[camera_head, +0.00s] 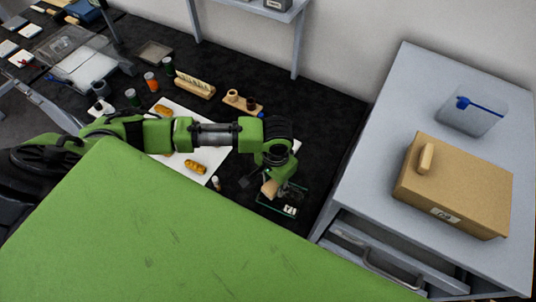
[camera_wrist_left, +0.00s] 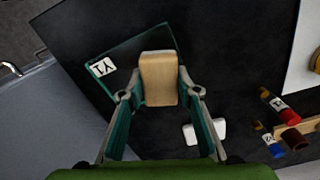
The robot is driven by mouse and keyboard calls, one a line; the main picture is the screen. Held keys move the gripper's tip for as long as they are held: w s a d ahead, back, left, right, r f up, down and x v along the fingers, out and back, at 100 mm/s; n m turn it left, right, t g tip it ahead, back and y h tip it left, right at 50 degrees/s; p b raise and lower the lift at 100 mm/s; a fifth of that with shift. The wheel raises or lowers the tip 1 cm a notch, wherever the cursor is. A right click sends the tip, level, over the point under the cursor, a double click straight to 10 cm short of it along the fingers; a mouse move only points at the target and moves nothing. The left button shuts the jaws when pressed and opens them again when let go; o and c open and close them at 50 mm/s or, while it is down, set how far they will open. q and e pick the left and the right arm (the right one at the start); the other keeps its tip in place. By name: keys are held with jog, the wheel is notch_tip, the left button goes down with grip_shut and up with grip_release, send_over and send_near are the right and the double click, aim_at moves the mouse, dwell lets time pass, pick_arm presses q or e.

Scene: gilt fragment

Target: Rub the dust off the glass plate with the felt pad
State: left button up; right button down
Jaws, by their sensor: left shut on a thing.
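My left gripper (camera_head: 271,181) is shut on the felt pad, a pale wooden block (camera_head: 269,189) in the head view. In the left wrist view the pad (camera_wrist_left: 158,80) sits between both fingers of the left gripper (camera_wrist_left: 160,94). The glass plate (camera_head: 266,205) is a dark, see-through sheet with green edges and a white label, lying on the black mat. In the left wrist view the plate (camera_wrist_left: 128,56) lies under and beside the pad. I cannot tell whether the pad touches it. Dust cannot be made out. My right gripper is not in view.
A grey cabinet (camera_head: 385,105) stands right of the plate, bearing a tan box (camera_head: 455,190) and a clear tub (camera_head: 480,118). A white block (camera_wrist_left: 205,131) and capped vials (camera_wrist_left: 280,104) lie near the gripper. Left are a white sheet (camera_head: 215,160) and a wooden rack (camera_head: 195,87).

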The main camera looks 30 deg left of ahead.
aim_at(290, 195)
pick_arm(q)
jog(key=shift+s+d+f, duration=0.1)
jog(key=shift+d, duration=0.7)
jog(key=shift+d+p, duration=0.7)
jog(key=shift+d, duration=0.15)
jog(key=shift+w+d+p, duration=0.2)
jog(key=shift+d+p, duration=0.1)
jog(key=shift+d, duration=0.7)
jog(key=shift+a+r, duration=0.1)
jog(key=shift+r, duration=0.1)
jog(key=shift+r, duration=0.2)
jog(key=shift+r+p, duration=0.3)
jog(key=shift+r, duration=2.5)
